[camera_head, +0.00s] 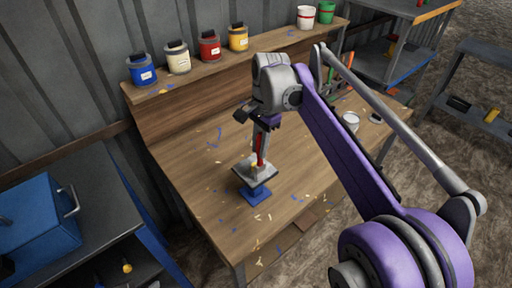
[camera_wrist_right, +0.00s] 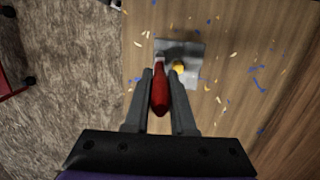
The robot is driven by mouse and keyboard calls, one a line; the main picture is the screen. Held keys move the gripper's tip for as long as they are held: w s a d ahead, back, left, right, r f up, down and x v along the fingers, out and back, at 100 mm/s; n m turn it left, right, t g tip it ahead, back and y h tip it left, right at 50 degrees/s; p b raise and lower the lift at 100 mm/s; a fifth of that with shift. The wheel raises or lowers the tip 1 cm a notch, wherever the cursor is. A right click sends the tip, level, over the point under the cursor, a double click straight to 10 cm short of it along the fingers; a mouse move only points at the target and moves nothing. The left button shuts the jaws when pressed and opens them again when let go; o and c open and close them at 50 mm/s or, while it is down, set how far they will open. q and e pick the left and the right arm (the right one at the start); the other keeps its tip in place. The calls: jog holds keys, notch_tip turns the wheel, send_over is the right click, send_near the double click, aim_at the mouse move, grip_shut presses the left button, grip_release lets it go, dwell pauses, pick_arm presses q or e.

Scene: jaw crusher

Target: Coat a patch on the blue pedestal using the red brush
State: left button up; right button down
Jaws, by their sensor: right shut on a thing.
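The blue pedestal (camera_head: 255,193) stands on the wooden workbench, with a grey square plate (camera_head: 266,174) on its top. The plate also shows in the wrist view (camera_wrist_right: 190,48). My right gripper (camera_head: 260,155) points down above the plate and is shut on the red brush (camera_head: 261,146). In the wrist view the red brush (camera_wrist_right: 160,92) lies between the two fingers. A small yellow spot (camera_wrist_right: 179,67) shows beside the brush at the plate. The brush tip is hidden, so I cannot tell whether it touches the plate. My left gripper is out of view.
The workbench (camera_head: 196,180) has scattered blue and yellow flecks. Several paint jars, such as a blue one (camera_head: 142,70) and a red one (camera_head: 209,46), stand on the back shelf. A white pot (camera_head: 350,121) stands at the right. A blue box (camera_head: 35,225) is at the left.

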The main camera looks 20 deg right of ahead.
jog(key=shift+w+d+p, duration=0.5)
jog(key=shift+w+d, duration=0.55)
jog(key=shift+d, duration=1.9)
jog(key=shift+s+a+f, duration=0.1)
jog(key=shift+s+a, duration=0.3)
jog(key=shift+a, duration=0.6)
jog(key=shift+s+a, duration=0.35)
jog(key=shift+a, duration=0.7)
jog(key=shift+s+a+f, duration=0.1)
jog(key=shift+s+a, duration=0.3)
jog(key=shift+a, duration=0.6)
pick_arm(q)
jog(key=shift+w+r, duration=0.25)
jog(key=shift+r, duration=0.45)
pick_arm(e)
jog(key=a, duration=0.1)
jog(key=s+a, duration=0.1)
jog(key=a, duration=0.1)
jog(key=shift+r, duration=0.25)
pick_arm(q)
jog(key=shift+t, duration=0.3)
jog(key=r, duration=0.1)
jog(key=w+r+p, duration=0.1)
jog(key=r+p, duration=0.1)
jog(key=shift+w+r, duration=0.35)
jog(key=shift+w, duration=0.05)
pick_arm(e)
notch_tip(320, 180, up, 5)
jog(key=shift+w+f, duration=0.1)
